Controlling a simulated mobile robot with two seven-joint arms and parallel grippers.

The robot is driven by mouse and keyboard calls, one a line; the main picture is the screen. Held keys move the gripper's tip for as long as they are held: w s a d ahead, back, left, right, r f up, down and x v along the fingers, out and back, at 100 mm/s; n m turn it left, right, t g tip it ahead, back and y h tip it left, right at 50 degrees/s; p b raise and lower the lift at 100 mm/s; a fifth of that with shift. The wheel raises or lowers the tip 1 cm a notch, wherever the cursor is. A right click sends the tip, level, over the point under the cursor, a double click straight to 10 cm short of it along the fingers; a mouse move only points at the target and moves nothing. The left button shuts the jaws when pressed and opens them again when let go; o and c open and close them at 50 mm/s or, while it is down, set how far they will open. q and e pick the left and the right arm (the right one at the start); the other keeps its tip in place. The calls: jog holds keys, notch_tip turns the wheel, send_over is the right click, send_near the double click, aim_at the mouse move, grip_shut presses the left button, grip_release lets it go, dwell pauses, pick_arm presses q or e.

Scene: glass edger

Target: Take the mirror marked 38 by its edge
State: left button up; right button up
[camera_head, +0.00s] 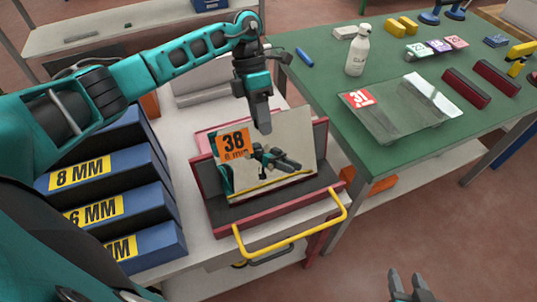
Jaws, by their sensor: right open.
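The mirror marked 38 (292,133) has an orange label on its upper left and shows a reflection of an arm. It leans upright in a dark red and grey holder (222,218) with a yellow handle in front. My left gripper (264,128) points down at the mirror's top edge, its tips overlapping that edge in the picture. I cannot tell whether its fingers touch the glass or how far apart they are. My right gripper (409,288) is open and empty at the bottom of the view, low in front of the benches.
Blue boxes labelled 8 MM (80,174) and 6 MM (92,212) stand left of the holder. On the green table (330,80) at the right are a glass pane with a red label 31 (400,108), a white bottle (357,52) and dark red bars (466,88).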

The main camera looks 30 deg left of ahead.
pick_arm(q)
jog(key=shift+s+d+f, duration=0.15)
jog(key=shift+f, duration=0.25)
grip_shut()
jog(key=shift+r, duration=0.15)
dwell(1.0)
